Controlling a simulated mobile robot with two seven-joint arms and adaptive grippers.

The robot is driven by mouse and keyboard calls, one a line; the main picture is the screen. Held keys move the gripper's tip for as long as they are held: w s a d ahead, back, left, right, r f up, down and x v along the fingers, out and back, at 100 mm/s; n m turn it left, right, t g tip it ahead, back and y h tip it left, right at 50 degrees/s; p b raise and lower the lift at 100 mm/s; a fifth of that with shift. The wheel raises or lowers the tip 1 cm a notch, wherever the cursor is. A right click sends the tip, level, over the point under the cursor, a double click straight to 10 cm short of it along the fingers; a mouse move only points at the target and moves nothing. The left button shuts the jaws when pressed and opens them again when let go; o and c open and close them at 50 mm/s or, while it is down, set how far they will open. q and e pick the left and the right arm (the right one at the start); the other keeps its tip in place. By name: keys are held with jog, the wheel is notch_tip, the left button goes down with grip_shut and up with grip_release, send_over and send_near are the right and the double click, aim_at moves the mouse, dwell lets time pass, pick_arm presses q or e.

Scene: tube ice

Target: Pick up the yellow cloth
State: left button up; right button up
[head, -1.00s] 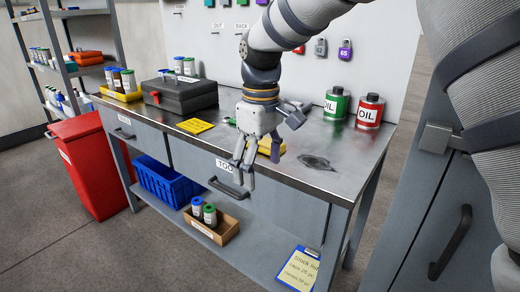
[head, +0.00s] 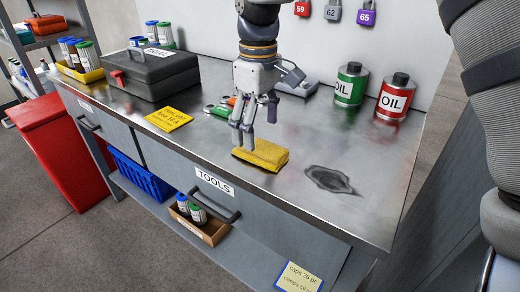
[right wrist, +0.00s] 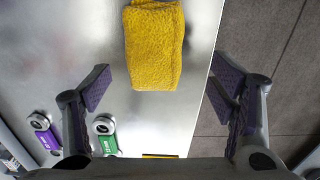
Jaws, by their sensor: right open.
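The yellow cloth (head: 264,156) lies folded on the metal bench top near its front edge, left of a dark stain. In the right wrist view the cloth (right wrist: 153,48) shows at the top middle, ahead of the two fingers. My right gripper (head: 256,128) is above and just behind the cloth in the head view, fingers pointing down. In the right wrist view my right gripper (right wrist: 160,85) is open and empty, with the cloth between the lines of its fingers but further out. I cannot tell if the fingers touch it. My left gripper is not in view.
A yellow note (head: 168,119) lies left of the cloth, and tools (head: 220,110) lie behind it. A dark toolbox (head: 148,72), a green oil can (head: 351,84) and a red oil can (head: 393,97) stand further back. The bench's front drawer (head: 215,185) is below.

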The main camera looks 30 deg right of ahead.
aim_at(260, 147)
jog(key=f, duration=0.5)
jog(key=shift+w+d+f, duration=0.1)
jog(key=shift+w+d, duration=0.05)
jog(key=shift+d, duration=0.2)
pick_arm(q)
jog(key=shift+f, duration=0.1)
pick_arm(e)
jog(key=c, duration=1.2)
jog(key=shift+o, duration=0.2)
notch_tip(260, 147, up, 3)
jog(key=shift+p, duration=0.3)
jog(key=r, duration=0.1)
jog(key=s+a+r, duration=0.1)
jog(key=a+r+p, duration=0.1)
jog(key=r, duration=0.1)
jog(key=shift+s, duration=0.35)
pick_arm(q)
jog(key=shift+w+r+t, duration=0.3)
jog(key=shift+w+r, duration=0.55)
pick_arm(e)
jog(key=s+a+r, duration=0.6)
jog(key=s+a, duration=0.2)
jog(key=shift+s, duration=0.1)
